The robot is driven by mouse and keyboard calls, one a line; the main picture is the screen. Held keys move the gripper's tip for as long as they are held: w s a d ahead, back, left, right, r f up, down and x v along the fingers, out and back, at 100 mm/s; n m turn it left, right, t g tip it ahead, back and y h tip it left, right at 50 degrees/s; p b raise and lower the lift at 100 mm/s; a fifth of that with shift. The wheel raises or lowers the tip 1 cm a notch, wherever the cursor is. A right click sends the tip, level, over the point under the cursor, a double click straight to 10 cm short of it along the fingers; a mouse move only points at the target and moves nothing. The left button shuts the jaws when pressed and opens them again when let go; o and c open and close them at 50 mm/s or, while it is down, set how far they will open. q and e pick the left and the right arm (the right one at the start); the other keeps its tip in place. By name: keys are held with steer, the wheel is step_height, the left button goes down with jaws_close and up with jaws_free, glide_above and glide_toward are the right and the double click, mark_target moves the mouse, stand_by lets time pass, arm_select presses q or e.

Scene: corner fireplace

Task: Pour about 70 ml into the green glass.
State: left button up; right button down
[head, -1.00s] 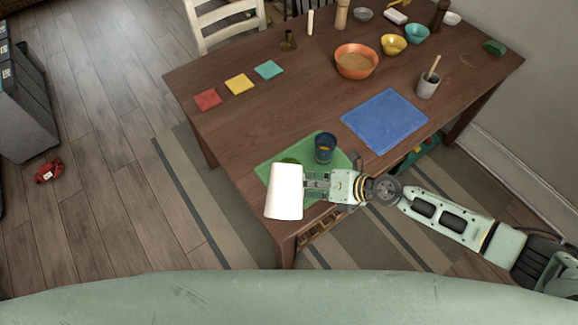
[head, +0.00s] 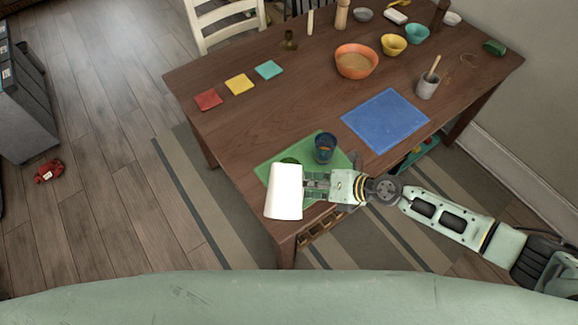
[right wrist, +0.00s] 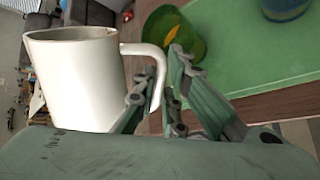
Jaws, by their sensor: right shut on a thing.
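My right gripper (head: 316,185) is shut on the handle of a white jug (head: 285,192), held over the near edge of the table. The jug also shows in the right wrist view (right wrist: 78,82), with its rim at the top. In the head view its opening is hidden and its narrower end points toward the green glass (head: 289,160), mostly hidden behind it. In the right wrist view the green glass (right wrist: 186,42) stands beyond the handle, with an orange-yellow patch inside. I see no stream of liquid. My left gripper is not in view.
A blue glass (head: 325,147) stands close right of the green glass, on the same green mat (head: 340,163). A blue mat (head: 385,120) lies farther right. An orange bowl (head: 355,62), smaller bowls and a grey cup (head: 428,86) stand farther back.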

steer(key=shift+r, duration=0.15)
steer(key=f+n+t+b, duration=0.1)
steer(key=t+b, duration=0.1)
steer(key=b, duration=0.2)
steer(key=f+n+t+b, duration=0.1)
steer(key=n+t+b, duration=0.1)
steer(key=b, duration=0.3)
steer(key=w+f+n+t+y+b, duration=0.1)
steer(key=b, duration=0.3)
steer(key=shift+f+n+t, duration=0.1)
steer(key=shift+n+t, duration=0.2)
steer(key=shift+t, duration=0.1)
steer(key=n+t+b, duration=0.1)
steer(key=b, duration=0.2)
steer(key=s+n+y+b, duration=0.1)
steer(key=b, duration=0.3)
steer(key=shift+s+r+t, duration=0.15)
steer(key=shift+r+t, duration=0.2)
steer(key=shift+t, duration=0.05)
steer(key=shift+s+a+r+n+t+y+b, duration=0.1)
steer(key=shift+s+r+n+t+y+b, duration=0.25)
steer(key=shift+b, duration=0.9)
